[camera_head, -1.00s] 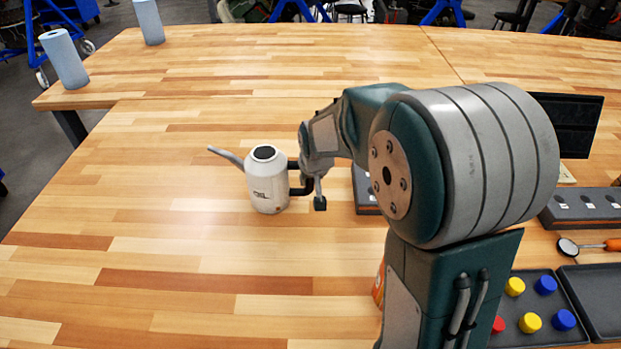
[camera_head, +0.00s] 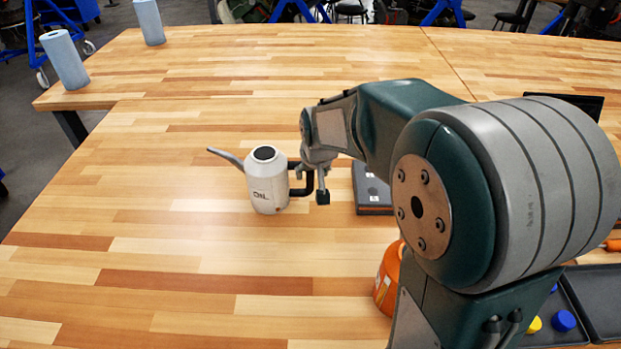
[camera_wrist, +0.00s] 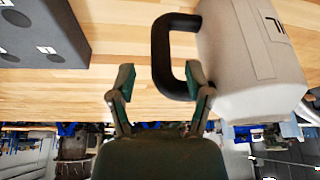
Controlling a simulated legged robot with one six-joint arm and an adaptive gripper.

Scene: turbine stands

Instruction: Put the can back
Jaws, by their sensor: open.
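The white oil can (camera_head: 268,187) stands upright on the wooden table in the head view, its grey spout pointing left and its black handle (camera_head: 303,180) on the right. My gripper (camera_head: 316,190) is just right of the can, at the handle. The inverted wrist view shows my gripper (camera_wrist: 160,78) open, with one finger on each side of the handle's outer bar (camera_wrist: 162,60). The right finger overlaps the handle's opening in the picture. A gap shows on the left finger's side; contact on the right is unclear.
A dark grey holder with round recesses (camera_head: 372,188) lies right of the gripper, partly hidden by my arm. An orange container (camera_head: 388,280) stands nearer, also partly hidden. Blue and yellow caps sit in a tray (camera_head: 575,295) at the lower right.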

